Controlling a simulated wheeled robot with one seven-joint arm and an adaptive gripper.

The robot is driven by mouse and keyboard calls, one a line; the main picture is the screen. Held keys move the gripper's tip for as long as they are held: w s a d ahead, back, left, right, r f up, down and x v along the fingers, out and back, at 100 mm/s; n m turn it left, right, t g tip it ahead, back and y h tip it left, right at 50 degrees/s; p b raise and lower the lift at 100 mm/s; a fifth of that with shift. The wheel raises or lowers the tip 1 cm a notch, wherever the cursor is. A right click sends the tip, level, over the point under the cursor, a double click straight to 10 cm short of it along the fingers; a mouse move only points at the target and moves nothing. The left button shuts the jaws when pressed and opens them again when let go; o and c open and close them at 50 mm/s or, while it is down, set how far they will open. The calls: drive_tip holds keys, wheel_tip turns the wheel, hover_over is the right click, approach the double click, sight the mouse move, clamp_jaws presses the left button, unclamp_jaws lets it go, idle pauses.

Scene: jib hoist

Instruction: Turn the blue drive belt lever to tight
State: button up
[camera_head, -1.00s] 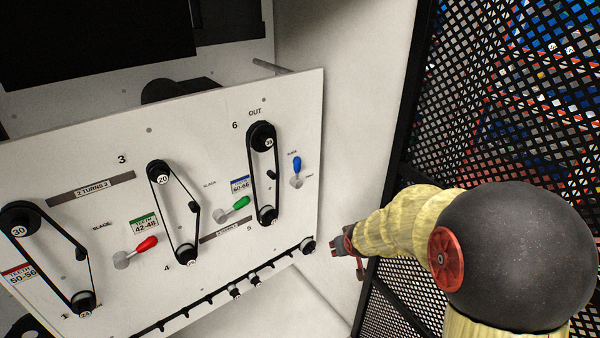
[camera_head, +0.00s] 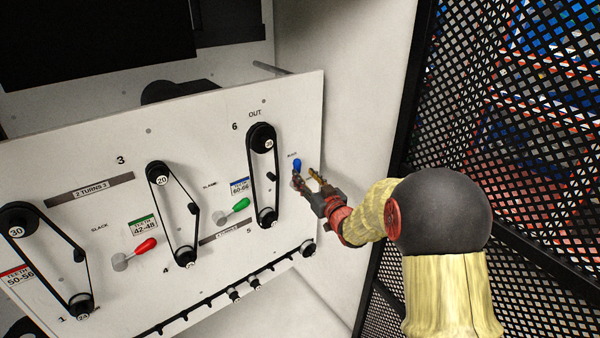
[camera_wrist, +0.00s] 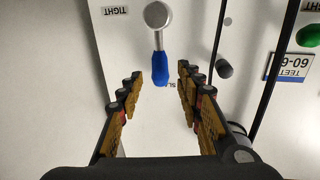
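The blue lever (camera_head: 297,163) is at the right end of the white panel, its handle pointing up toward the slack label. In the wrist view the blue handle (camera_wrist: 160,72) hangs from a round grey pivot (camera_wrist: 157,15), and its end is beside the partly hidden "SL" label. The "TIGHT" label (camera_wrist: 115,11) shows upside down at upper left. My gripper (camera_head: 306,175) is open in front of the lever. In the wrist view its fingers stand on both sides of the blue handle, with gaps; no contact shows.
A black belt (camera_head: 263,175) on pulleys runs just left of the lever, with a small black knob (camera_wrist: 224,69) near my right finger in the wrist view. A green lever (camera_head: 238,205) and a red lever (camera_head: 145,245) sit further left. A black mesh fence (camera_head: 490,120) stands at right.

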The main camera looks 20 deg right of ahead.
sight(299, 169)
drive_tip(key=shift+w+a, duration=0.15)
drive_tip(key=shift+w, duration=0.95)
drive_tip(key=shift+w+a, duration=0.1)
drive_tip(key=shift+w, duration=0.95)
drive_tip(key=shift+c, duration=0.2)
clamp_jaws()
